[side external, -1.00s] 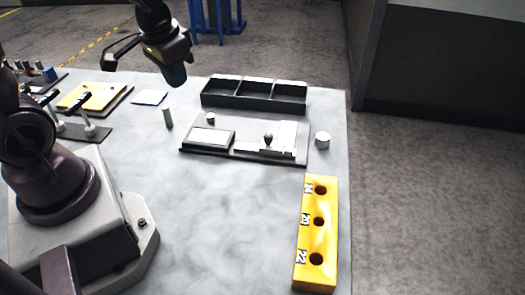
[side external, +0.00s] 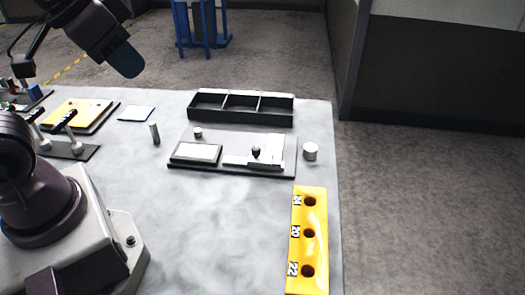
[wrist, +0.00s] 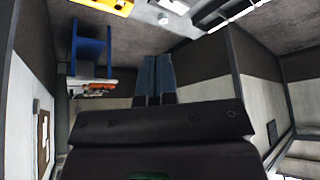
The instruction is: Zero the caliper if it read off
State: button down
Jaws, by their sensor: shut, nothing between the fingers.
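The caliper appears to be the device on a dark base plate (side external: 232,172) in the middle of the table. It has a pale display panel (side external: 195,152) at its left; any reading is too small to make out. At its right is a pale sliding part (side external: 274,147) with a small black knob (side external: 256,151). My gripper (side external: 126,60) is high above the table's far left side, well away from the caliper. In the wrist view its blue-grey fingers (wrist: 158,78) are together and empty.
A black three-compartment tray (side external: 240,115) stands behind the caliper. Small metal cylinders stand beside it, one at the right (side external: 310,152). A yellow block with numbered holes (side external: 309,240) is at front right. A yellow pad (side external: 78,111) lies at left. The front middle is clear.

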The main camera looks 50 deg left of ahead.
dwell(0.3)
jog(key=c, duration=1.5)
grip_release()
jog(key=shift+c, duration=0.2)
jog(key=o, duration=0.6)
jog(key=shift+w+a+f+g, duration=0.1)
jog(key=shift+w+f+g, duration=0.2)
jog(key=shift+f, duration=0.2)
jog(key=shift+w+f+g, duration=0.2)
jog(key=shift+f+g, duration=0.1)
jog(key=shift+f, duration=0.15)
jog(key=shift+c, duration=0.2)
jog(key=g, duration=0.4)
send_over(256, 148)
notch_tip(256, 148, down, 15)
notch_tip(256, 148, down, 13)
jog(key=shift+r, duration=0.1)
